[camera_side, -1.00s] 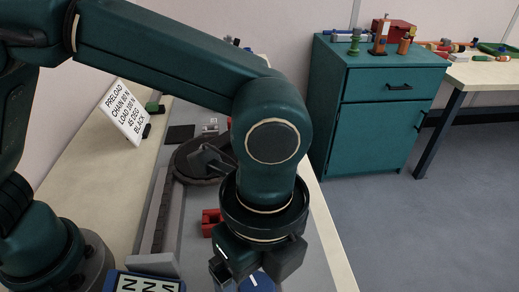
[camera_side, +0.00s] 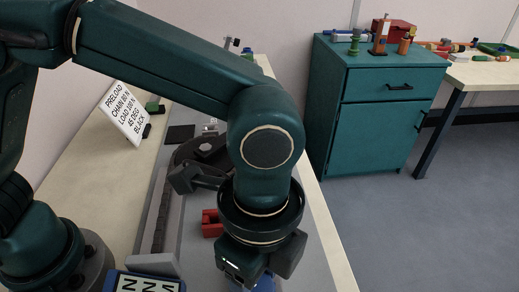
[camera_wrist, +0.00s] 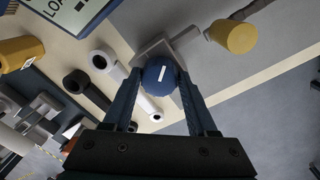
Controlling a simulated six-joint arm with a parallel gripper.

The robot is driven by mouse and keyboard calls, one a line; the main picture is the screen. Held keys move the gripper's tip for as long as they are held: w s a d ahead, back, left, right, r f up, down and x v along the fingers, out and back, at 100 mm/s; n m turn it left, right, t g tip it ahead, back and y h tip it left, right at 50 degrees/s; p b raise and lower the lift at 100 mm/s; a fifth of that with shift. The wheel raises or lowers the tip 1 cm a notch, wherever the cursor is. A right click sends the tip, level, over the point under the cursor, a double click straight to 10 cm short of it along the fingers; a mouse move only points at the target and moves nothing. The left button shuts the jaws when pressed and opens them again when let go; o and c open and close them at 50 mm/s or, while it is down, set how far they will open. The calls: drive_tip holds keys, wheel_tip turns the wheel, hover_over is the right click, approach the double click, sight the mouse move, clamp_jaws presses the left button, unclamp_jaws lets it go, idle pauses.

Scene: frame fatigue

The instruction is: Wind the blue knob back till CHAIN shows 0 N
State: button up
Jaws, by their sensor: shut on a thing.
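The blue knob (camera_wrist: 160,78) with a white line mark sits between the two fingers of my gripper (camera_wrist: 158,84) in the wrist view. My gripper is shut on it. In the side view my gripper (camera_side: 258,272) points down at the bottom edge, and only a sliver of the blue knob (camera_side: 266,284) shows beneath it. A blue-framed readout (camera_side: 146,284) is cut off at the bottom, with only letters N visible. Part of it also shows in the wrist view (camera_wrist: 78,8), with the letters LOA. The CHAIN value cannot be read.
A white sign (camera_side: 125,112) headed PRELOAD stands on the left. A red block (camera_side: 211,223) lies left of my gripper. Black and white round-ended pieces (camera_wrist: 103,62) and a yellow knob (camera_wrist: 235,37) are close by. A teal cabinet (camera_side: 380,105) stands behind.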

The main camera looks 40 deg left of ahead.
drive_tip(key=shift+n, duration=0.5)
drive_tip(key=o, duration=1.4)
drive_tip(key=shift+c, duration=0.2)
drive_tip(key=shift+w+r, duration=0.15)
drive_tip(key=shift+r, duration=2.45)
